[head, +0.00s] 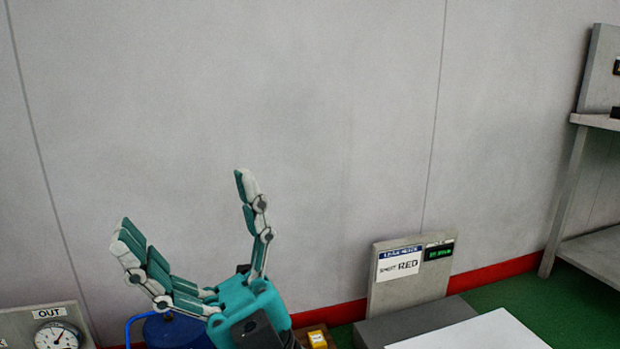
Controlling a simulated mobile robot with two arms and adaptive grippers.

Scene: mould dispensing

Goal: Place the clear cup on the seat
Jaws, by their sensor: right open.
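My right gripper (184,208), teal and white, rises from the bottom left of the head view. Its fingers are spread wide apart and point up, with nothing between them. It is in front of the grey wall. I see no clear cup and cannot make out a seat in this view. My left gripper is not in view.
A panel with a dial marked OUT (58,335) stands at the bottom left. A dark blue rounded object (175,332) is partly behind my gripper. A grey box with a RED sign (410,277) stands by the wall, behind a white surface (475,336). A metal table (600,255) is at right.

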